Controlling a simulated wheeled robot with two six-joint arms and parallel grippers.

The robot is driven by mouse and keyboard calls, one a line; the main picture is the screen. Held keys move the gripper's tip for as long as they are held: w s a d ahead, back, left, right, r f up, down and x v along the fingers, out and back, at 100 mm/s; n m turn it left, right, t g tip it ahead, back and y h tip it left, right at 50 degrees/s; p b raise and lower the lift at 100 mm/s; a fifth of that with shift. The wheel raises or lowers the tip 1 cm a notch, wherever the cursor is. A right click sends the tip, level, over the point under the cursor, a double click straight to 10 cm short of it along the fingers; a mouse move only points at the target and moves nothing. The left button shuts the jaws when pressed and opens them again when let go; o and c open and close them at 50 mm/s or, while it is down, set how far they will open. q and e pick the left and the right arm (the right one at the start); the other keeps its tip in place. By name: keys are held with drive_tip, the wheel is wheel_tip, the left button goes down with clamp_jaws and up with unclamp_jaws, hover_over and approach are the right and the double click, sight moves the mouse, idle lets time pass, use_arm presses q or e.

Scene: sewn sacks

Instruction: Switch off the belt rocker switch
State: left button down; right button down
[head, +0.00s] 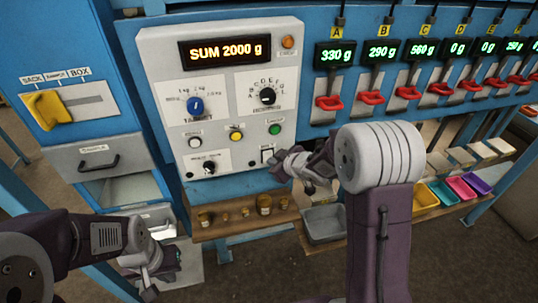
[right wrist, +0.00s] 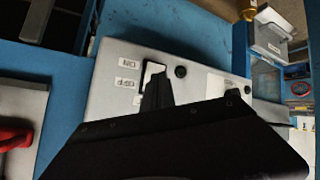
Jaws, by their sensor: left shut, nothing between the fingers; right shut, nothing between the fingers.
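The belt rocker switch (head: 267,154) is a small white-framed switch low on the right of the grey control panel (head: 222,108). In the right wrist view the rocker switch (right wrist: 153,70) has ON and OFF labels beside it. My right gripper (head: 279,172) is shut and empty, right at the switch in the head view. Its dark fingertip (right wrist: 156,92) covers part of the rocker; I cannot tell whether it touches, nor which way the rocker is tilted. My left gripper (head: 150,291) is shut and empty, low at the left, away from the panel.
The panel also carries a display (head: 225,51) reading SUM 2000 g, a blue knob (head: 196,105), a black knob (head: 267,96) and a green button (head: 275,129). A wooden shelf (head: 235,230) with small weights lies below. Red levers (head: 329,103) line the right.

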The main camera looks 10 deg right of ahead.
drive_tip(key=shift+s, duration=0.1)
drive_tip(key=shift+s+d+f+b, duration=0.15)
drive_tip(key=shift+s+b, duration=0.3)
drive_tip(key=shift+s, duration=0.75)
drive_tip(key=shift+s+a+f+b, duration=0.15)
drive_tip(key=shift+s+b, duration=0.3)
drive_tip(key=shift+s, duration=0.75)
drive_tip(key=shift+d, duration=0.1)
drive_tip(key=s+d+f+m+g+h+b, duration=0.1)
drive_tip(key=s+f+m+g, duration=0.3)
drive_tip(key=s, duration=0.7)
drive_tip(key=s+d+f+m+g+h+b, duration=0.1)
drive_tip(key=s+f+m+g+b, duration=0.3)
drive_tip(key=s+f, duration=0.4)
drive_tip(key=s+g+h, duration=0.1)
drive_tip(key=s, duration=0.2)
drive_tip(key=shift+f, duration=0.35)
